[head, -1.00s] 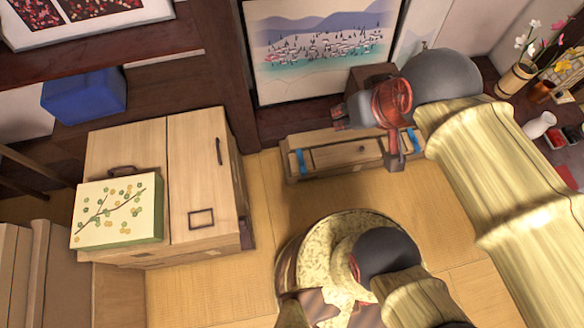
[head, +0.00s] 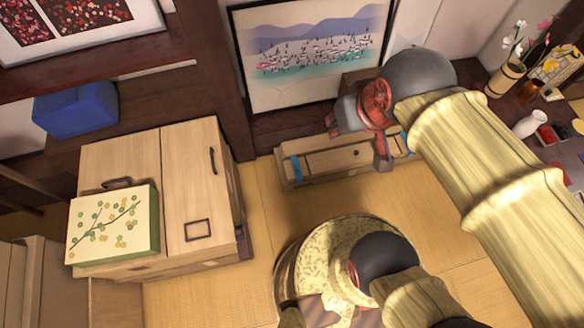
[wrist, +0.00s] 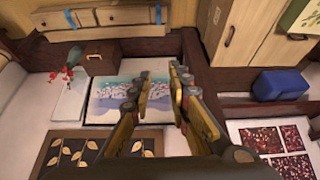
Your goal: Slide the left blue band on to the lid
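A long wooden box (head: 330,172) with a lid (head: 335,159) lies by the far wall. The left blue band (head: 296,167) is around its left end and a second blue band (head: 406,141) is at its right end. The wrist view shows the scene turned round, so the left band (wrist: 158,13) is on the right there and the other band (wrist: 70,19) on the left. My gripper (wrist: 161,72) is open with nothing between its fingers. In the head view it hangs by the right part of the box, apart from the left band, and covers part of the lid.
A wooden cabinet (head: 195,170) with a floral box (head: 112,228) on it stands left of the long box. A blue box (head: 76,110) is behind it. A landscape picture (head: 310,55) is beyond the box. Vases (head: 530,124) stand at right. The tatami in front is partly clear.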

